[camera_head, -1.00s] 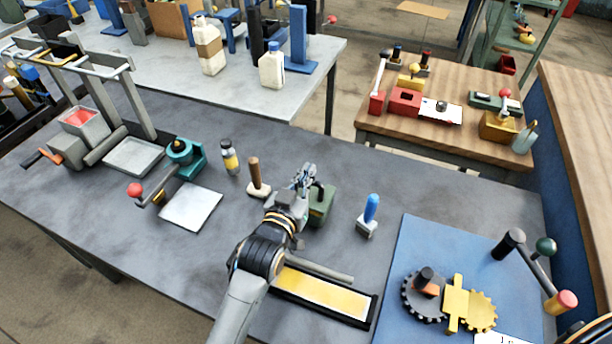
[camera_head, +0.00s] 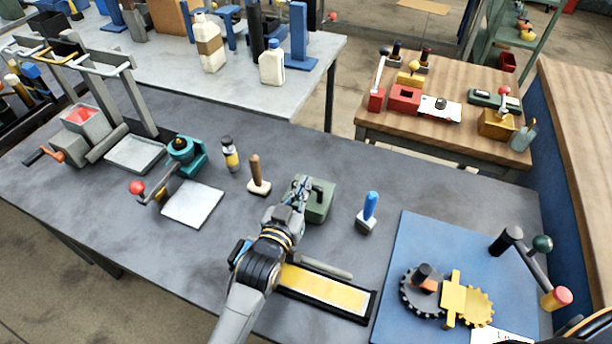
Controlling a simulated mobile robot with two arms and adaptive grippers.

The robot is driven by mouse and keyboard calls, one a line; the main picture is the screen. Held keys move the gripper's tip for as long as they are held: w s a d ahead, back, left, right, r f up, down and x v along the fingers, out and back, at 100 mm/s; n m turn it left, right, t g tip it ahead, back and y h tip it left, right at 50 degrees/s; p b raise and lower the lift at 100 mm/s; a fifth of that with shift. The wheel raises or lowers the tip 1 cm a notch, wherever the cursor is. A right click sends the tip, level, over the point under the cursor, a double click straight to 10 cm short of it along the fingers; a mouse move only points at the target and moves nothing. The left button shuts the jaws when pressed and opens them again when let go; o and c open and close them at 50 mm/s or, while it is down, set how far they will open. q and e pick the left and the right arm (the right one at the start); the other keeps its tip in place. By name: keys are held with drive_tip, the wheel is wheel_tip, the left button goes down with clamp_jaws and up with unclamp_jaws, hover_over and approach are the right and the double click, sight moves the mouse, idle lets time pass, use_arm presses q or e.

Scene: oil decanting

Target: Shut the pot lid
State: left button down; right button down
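A small dark-green block-like container (camera_head: 319,207) with a handle on top stands mid-table; it is the likeliest pot, but I cannot make out a separate lid or whether it is open. My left gripper (camera_head: 301,184) is at its left side, partly in front of it. The fingers overlap the container in the picture, so I cannot tell whether they touch it or how far they are closed. My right gripper is out of view.
A wooden-handled tool (camera_head: 258,183) stands to the left and a blue-handled one (camera_head: 369,212) to the right. A yellow strip tray (camera_head: 374,300) lies in front. A blue mat (camera_head: 397,262) with gears and a crank is at right. A teal crank device (camera_head: 193,160) stands left.

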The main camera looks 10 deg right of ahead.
use_arm(q)
drive_tip(key=shift+f, duration=0.3)
